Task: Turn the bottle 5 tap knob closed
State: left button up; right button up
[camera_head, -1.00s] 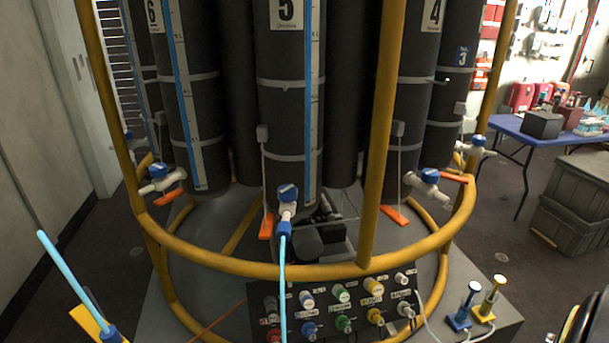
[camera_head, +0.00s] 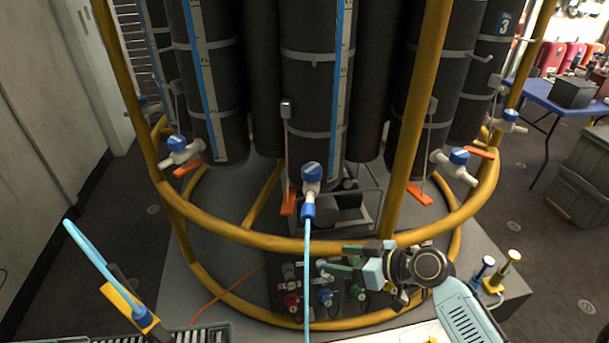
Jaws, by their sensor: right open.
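Bottle 5 (camera_head: 308,95) is the dark grey cylinder at the centre of the rosette; its number label is out of view now. Its tap has a blue knob with a white top (camera_head: 311,173) on a white body, low at the front of the bottle. A light blue tube (camera_head: 307,265) is fitted to the tap's spout and hangs straight down. My right gripper (camera_head: 340,260) is open and empty, its fingers pointing left. In the picture it is below and right of the knob, apart from it, in front of the control panel. My left gripper is not in view.
A yellow ring rail (camera_head: 285,243) runs around the bottles in front, with a yellow upright post (camera_head: 412,120) right of bottle 5. Neighbouring taps show left (camera_head: 178,143) and right (camera_head: 459,156). A panel with coloured knobs (camera_head: 290,300) sits below.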

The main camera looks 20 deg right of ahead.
aim_at(303, 167)
jog(key=w+d+r+n+t+y, duration=0.1)
jog(key=w+d+r+t+y, duration=0.1)
jog(key=r, duration=0.6)
jog(key=w+d+r+n+t+y, duration=0.1)
jog(key=w+d+r+t, duration=0.15)
jog(key=r, duration=0.65)
jog(key=p+x, duration=0.1)
jog(key=x, duration=0.3)
jog(key=p+x, duration=0.1)
jog(key=x, duration=0.3)
jog(key=a+p+x, duration=0.1)
jog(key=x, duration=0.3)
jog(key=shift+s+a+f, duration=0.1)
jog(key=shift+f, duration=0.05)
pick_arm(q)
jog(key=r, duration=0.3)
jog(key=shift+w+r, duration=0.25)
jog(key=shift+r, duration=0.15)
pick_arm(e)
jog(key=c, duration=1)
